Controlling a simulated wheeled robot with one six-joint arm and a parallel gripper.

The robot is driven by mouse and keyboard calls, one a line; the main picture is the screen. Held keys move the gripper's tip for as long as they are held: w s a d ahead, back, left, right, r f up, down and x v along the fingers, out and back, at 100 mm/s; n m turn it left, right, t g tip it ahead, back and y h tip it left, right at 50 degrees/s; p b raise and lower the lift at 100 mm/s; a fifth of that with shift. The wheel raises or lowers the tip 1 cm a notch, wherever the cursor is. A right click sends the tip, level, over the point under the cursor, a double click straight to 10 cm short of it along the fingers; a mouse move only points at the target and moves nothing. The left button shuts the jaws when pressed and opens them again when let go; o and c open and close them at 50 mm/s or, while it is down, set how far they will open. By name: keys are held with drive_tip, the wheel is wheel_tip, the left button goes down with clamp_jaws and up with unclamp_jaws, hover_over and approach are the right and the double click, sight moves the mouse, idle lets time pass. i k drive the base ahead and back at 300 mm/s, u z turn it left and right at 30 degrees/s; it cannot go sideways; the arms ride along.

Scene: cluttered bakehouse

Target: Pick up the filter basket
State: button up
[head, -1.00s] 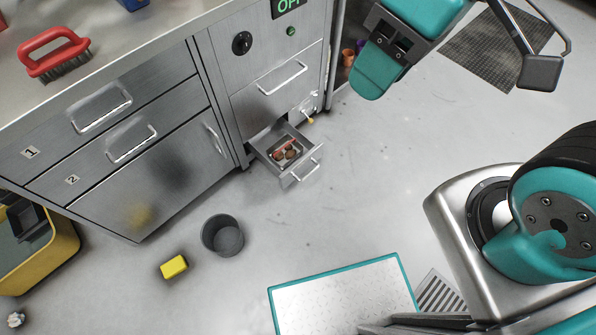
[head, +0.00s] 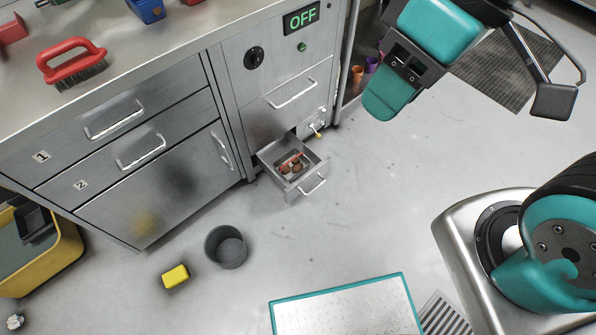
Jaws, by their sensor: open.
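I cannot single out a filter basket with certainty. A small metal drawer (head: 309,188) stands pulled out low on the cabinet, with several brown round pieces (head: 291,166) and a reddish strip in it; these are too small to name surely. A dark grey open round bin (head: 226,247) stands on the floor left of the drawer. My gripper (head: 388,95), with a teal finger, hangs at the upper right, apart from the drawer and holding nothing that I can see.
The steel cabinet (head: 160,190) and its worktop, with a red brush (head: 72,62), fill the left. A yellow block (head: 175,277) and yellow crate (head: 60,262) are on the floor. A teal-edged white panel (head: 345,308) is at the bottom. Floor right of the drawer is clear.

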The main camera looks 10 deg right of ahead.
sight(292, 165)
drive_tip(key=i, duration=1.05)
drive_tip(key=u, duration=0.25)
